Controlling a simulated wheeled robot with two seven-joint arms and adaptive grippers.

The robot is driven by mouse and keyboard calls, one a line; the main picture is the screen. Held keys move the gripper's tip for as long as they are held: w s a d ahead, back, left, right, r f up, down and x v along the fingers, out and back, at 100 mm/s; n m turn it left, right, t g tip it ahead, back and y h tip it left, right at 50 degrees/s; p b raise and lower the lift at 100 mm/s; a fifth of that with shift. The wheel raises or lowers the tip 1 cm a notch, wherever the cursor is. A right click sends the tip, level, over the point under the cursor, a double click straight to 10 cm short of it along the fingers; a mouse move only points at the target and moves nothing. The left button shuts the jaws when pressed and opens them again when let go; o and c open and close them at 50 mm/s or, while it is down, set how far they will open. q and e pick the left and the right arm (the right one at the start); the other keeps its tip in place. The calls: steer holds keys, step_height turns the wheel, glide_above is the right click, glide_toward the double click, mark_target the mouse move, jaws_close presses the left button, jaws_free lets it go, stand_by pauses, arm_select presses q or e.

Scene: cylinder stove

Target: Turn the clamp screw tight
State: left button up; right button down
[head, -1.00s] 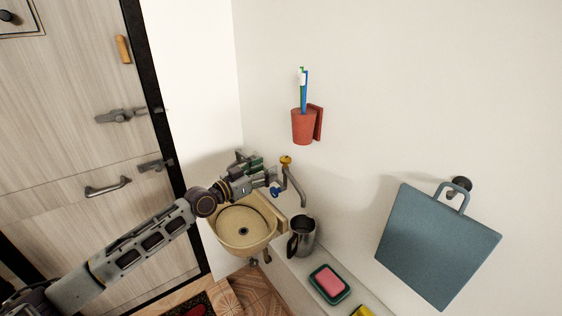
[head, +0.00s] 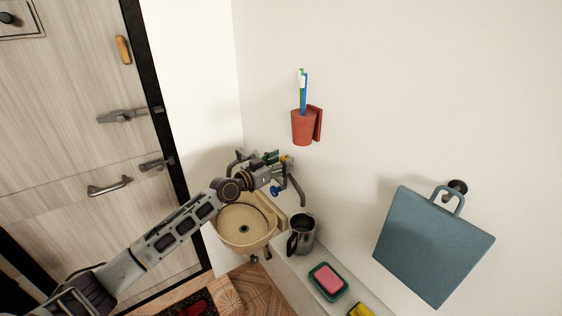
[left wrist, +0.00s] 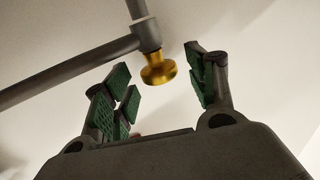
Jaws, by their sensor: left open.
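A brass-yellow knob (head: 286,158) sits at the grey wall pipe above the basin, partly hidden by my gripper in the head view. I take it to be the clamp screw. In the left wrist view the knob (left wrist: 158,68) hangs from a pipe joint between the two green-padded fingers, with gaps to both sides. My left gripper (head: 272,160) is open at the pipe; it also shows in the left wrist view (left wrist: 160,85). A blue knob (head: 276,191) is lower on the pipe. My right gripper is out of view.
The beige basin (head: 246,242) is under my left arm. A grey pipe (left wrist: 75,72) crosses left of the brass knob. A red toothbrush cup (head: 302,128) hangs above. A metal jug (head: 302,232) and a soap dish (head: 328,282) stand right of the basin.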

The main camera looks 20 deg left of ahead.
arm_select(q)
steer(key=shift+w+d, duration=0.1)
steer(key=shift+c, duration=0.4)
steer(key=c, duration=0.9)
